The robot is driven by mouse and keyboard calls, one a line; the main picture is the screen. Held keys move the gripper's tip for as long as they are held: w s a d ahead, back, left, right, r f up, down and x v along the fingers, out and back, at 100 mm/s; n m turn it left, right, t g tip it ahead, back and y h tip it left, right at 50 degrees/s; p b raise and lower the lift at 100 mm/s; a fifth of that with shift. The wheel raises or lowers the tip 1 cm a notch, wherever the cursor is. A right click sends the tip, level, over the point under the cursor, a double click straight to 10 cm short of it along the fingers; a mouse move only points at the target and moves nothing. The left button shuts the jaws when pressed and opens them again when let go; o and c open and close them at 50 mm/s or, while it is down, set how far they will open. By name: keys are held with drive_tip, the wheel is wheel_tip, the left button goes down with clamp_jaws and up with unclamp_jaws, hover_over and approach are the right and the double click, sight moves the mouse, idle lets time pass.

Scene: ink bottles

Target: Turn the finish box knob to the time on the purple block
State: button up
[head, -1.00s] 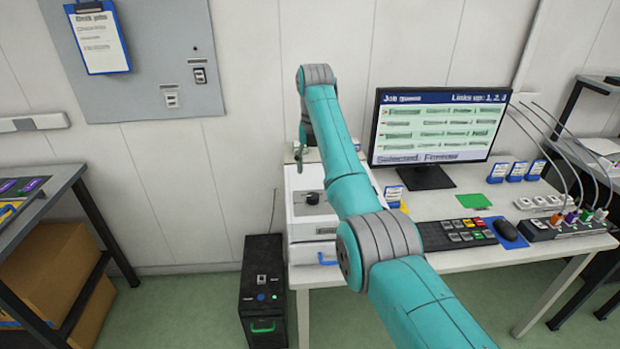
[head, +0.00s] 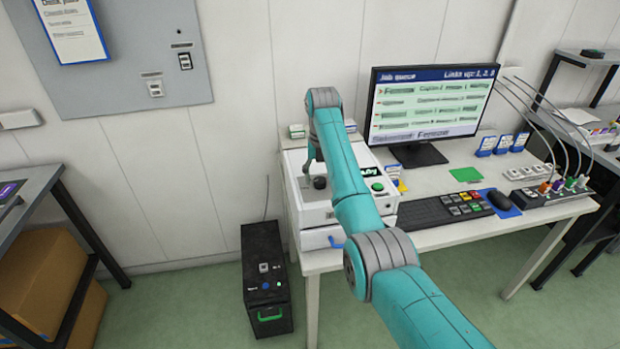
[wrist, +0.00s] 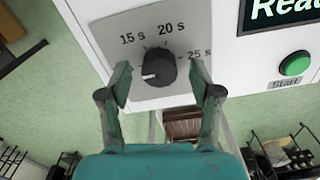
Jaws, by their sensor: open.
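The white finish box (head: 311,211) stands on the desk's left end, with its dark knob (head: 320,182) on top. In the wrist view the black knob (wrist: 160,68) has a white mark pointing left and slightly down. Labels 15 s, 20 s and 25 s surround it; the mark is at none of these. My gripper (wrist: 162,72) is open, one finger on each side of the knob. I cannot tell whether they touch it. A small purple piece (head: 8,190) lies on the left shelf at the picture edge; whether it is the purple block and its writing are unclear.
A green Start button (wrist: 295,64) and a lit display (wrist: 283,12) sit right of the knob. A monitor (head: 428,108) and keyboard (head: 440,210) stand to the right on the desk. A black unit (head: 262,255) stands on the floor beside it.

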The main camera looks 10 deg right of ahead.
drive_tip(key=shift+f, duration=0.2)
drive_tip(key=c, duration=1.1)
drive_tip(key=shift+c, duration=0.2)
drive_tip(key=shift+m, duration=0.4)
drive_tip(key=m, duration=0.4)
drive_tip(key=shift+m, duration=0.3)
drive_tip(key=m, duration=0.6)
drive_tip(key=shift+m, duration=0.3)
drive_tip(key=o, duration=1.1)
